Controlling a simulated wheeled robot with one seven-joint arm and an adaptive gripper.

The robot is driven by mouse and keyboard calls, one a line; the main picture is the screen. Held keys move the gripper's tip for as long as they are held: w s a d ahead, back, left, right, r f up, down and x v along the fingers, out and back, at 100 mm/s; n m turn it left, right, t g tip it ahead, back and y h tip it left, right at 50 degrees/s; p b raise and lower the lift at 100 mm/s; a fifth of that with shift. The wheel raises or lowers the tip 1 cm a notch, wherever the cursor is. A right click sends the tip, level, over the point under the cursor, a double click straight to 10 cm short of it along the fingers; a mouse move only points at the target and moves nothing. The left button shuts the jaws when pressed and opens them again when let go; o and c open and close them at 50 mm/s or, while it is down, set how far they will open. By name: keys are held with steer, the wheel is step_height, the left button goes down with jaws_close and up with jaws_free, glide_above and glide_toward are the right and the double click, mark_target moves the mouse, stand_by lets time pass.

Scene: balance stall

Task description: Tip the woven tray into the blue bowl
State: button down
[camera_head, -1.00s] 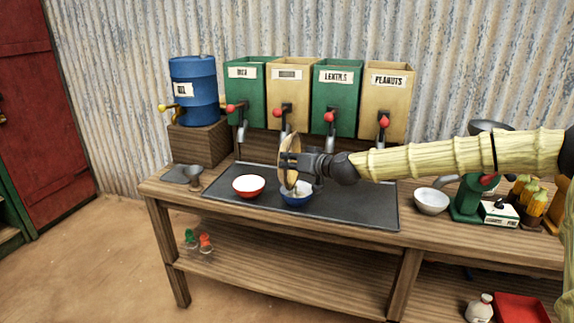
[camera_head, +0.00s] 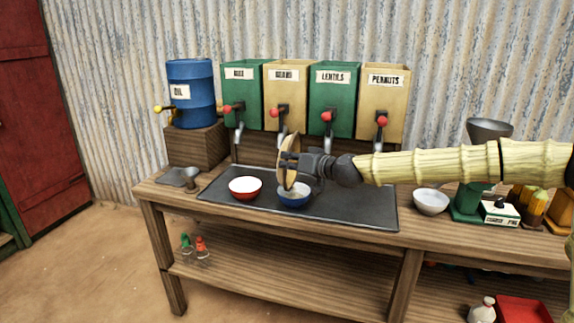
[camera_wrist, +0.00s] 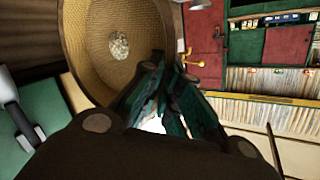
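The woven tray (camera_head: 292,150) is tilted steeply, nearly on edge, just above the blue bowl (camera_head: 294,201). My gripper (camera_head: 287,163) is shut on the tray's rim from the right. In the wrist view the tray's inner face (camera_wrist: 85,45) shows, with a small pale patch (camera_wrist: 119,46) in its middle; I cannot tell whether it is loose grain or part of the weave. The fingers of my gripper (camera_wrist: 160,75) meet at the rim there. The blue bowl stands upright on the dark mat. Its contents are partly hidden by the tray.
A red bowl (camera_head: 245,188) stands close left of the blue one on the dark mat (camera_head: 345,208). Dispensers with red-knobbed taps, including the peanuts bin (camera_head: 384,103), line the back. A white bowl (camera_head: 431,202) and a green grinder (camera_head: 467,203) stand to the right.

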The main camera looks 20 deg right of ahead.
steer(key=shift+s+d+f+m+t+y+b, duration=0.25)
steer(key=shift+s+d+t+b, duration=0.35)
steer(key=shift+b, duration=2.45)
steer(key=shift+s+d+m+t+y+b, duration=0.35)
steer(key=shift+d+b, duration=0.4)
steer(key=shift+b, duration=2.25)
steer(key=shift+s+d+f+m+t+y+b, duration=0.25)
steer(key=shift+d+t+b, duration=0.25)
steer(key=shift+b, duration=2.25)
steer(key=shift+s+d+m+t+y+b, duration=0.15)
steer(key=shift+s+d+t+b, duration=0.35)
steer(key=shift+b, duration=2.2)
